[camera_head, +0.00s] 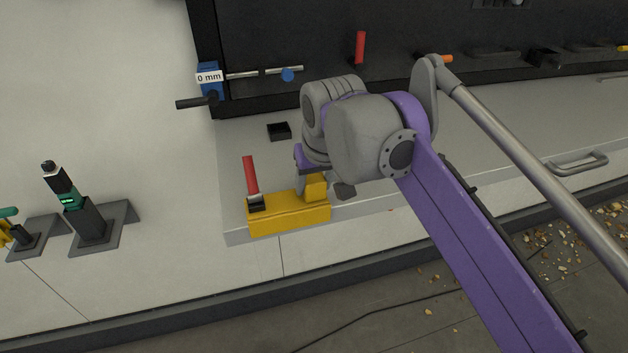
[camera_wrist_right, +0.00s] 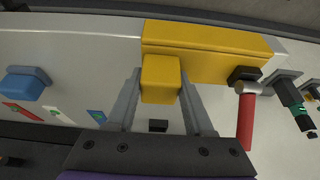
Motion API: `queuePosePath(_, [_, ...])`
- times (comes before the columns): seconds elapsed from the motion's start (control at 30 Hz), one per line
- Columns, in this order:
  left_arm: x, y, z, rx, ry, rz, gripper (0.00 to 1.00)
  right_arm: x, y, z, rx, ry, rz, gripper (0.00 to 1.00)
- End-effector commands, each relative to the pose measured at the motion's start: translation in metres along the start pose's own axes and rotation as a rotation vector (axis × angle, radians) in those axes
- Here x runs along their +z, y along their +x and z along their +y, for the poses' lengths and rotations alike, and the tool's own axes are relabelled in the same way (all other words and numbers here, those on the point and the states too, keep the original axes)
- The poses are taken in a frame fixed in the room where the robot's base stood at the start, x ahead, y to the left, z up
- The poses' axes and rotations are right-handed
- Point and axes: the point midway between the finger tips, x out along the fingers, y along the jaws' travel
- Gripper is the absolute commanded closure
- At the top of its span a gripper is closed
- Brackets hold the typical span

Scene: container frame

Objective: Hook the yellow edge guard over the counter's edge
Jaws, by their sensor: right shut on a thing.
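The yellow edge guard (camera_head: 290,219) lies along the front edge of the light grey counter (camera_head: 236,222) in the head view. Its front face hangs over the counter's front face. I cannot tell whether it rests fully on the top. My right gripper (camera_head: 316,187) is shut on the guard's raised yellow block, near its right end. In the right wrist view the two fingers stand either side of that block (camera_wrist_right: 160,78), with the guard's long body (camera_wrist_right: 205,42) just beyond. My left gripper is not in view.
A small black tray (camera_head: 279,131) lies further back. A green-black tool (camera_head: 68,201) stands at left.

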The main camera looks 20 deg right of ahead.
Motion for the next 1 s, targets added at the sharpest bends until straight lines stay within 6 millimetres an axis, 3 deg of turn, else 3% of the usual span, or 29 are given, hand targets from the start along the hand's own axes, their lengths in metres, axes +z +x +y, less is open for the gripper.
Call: queuePosePath(1.0, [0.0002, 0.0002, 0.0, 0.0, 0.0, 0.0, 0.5, -0.0011, 0.0067, 0.0, 0.0, 0.001, 0.001, 1.0])
